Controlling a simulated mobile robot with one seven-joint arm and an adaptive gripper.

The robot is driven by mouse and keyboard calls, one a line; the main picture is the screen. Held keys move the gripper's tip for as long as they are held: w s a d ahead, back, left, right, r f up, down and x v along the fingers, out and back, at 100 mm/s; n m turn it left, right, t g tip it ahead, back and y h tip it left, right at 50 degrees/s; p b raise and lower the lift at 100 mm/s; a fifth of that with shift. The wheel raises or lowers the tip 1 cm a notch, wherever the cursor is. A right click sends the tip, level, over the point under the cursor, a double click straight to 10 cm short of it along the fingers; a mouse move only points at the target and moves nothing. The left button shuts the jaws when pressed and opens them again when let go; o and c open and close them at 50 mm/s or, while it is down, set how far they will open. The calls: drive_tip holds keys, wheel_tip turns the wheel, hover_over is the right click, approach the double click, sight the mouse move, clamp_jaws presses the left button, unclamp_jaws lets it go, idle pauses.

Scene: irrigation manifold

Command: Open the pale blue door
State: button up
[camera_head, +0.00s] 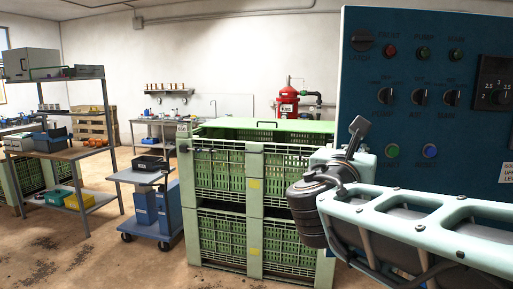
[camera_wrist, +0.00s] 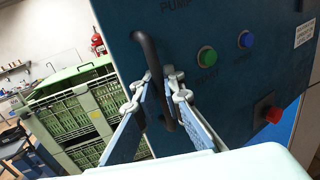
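A blue control panel front (camera_head: 465,125) stands at the right in the head view. It looks dark to mid blue, and I see no clearly pale blue door. The same blue front (camera_wrist: 225,95) fills the middle of the wrist view and carries a black curved bar handle (camera_wrist: 151,58). My gripper (camera_wrist: 160,79) has one finger on each side of this handle, with the bar passing between them. The fingers look apart, with small gaps beside the bar; contact is unclear. In the head view my arm hides the panel's lower part, and the handle is not visible.
The panel has knobs, a green button (camera_wrist: 207,57), a blue button (camera_wrist: 246,39) and a red button (camera_wrist: 273,115) near my gripper. Green slatted crates (camera_head: 224,200) stand left of the panel. A blue-grey cart (camera_head: 147,181) and shelving (camera_head: 72,150) are farther left, with open floor in front.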

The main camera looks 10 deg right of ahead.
drive_tip(key=shift+o, duration=0.4)
drive_tip(key=v, duration=1.2)
drive_tip(key=s+f+m+g+y+p, duration=0.35)
drive_tip(key=f+m+g, duration=0.25)
drive_tip(key=f+m, duration=0.75)
drive_tip(key=s+a+f+m+g+y+p, duration=0.1)
drive_tip(key=s+a+f+m+y, duration=0.1)
drive_tip(key=a+m+y, duration=0.2)
drive_tip(key=s+a+f+m+g+y+p, duration=0.1)
drive_tip(key=a+f+m+y, duration=0.2)
drive_tip(key=a+m, duration=0.4)
drive_tip(key=m+y, duration=0.1)
drive_tip(key=m, duration=0.2)
drive_tip(key=shift+s+f, duration=0.35)
drive_tip(key=shift+d+m, duration=0.1)
drive_tip(key=shift+m, duration=0.15)
